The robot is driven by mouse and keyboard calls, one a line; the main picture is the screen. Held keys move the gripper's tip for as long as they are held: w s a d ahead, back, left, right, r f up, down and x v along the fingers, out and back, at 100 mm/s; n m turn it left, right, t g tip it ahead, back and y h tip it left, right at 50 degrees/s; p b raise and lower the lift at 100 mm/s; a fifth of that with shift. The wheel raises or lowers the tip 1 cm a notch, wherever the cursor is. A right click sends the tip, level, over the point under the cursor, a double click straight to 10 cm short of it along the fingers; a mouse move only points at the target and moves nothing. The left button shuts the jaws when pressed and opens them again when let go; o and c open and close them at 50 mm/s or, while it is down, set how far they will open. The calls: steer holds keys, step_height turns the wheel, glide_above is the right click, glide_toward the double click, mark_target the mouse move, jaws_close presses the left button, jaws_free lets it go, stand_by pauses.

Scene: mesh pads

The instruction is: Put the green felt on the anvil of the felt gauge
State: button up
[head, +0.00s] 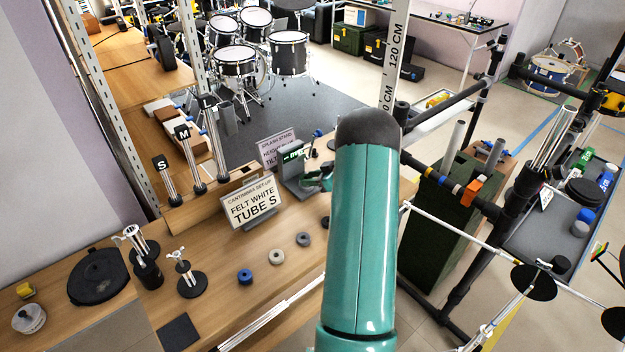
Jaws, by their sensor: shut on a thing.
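The felt gauge (296,182) is a grey stand with a lit green display, on the wooden bench just left of my arm. My gripper (314,181) is partly in view beside the gauge's right side, mostly behind my own teal arm. It is shut on the green felt, of which at most a small dark green bit shows between gauge and arm. The gauge's anvil is too small and covered to make out. I cannot tell whether the felt touches it.
A blue ring (245,276) and grey rings (275,267) lie in a row on the bench. Upright tubes marked S, M and L (184,160) stand behind left. A cymbal stand base (191,284) is at the front.

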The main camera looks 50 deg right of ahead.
steer(key=shift+f, duration=0.25)
steer(key=shift+f, duration=0.2)
steer(key=o, duration=0.9)
steer(key=shift+r, duration=0.1)
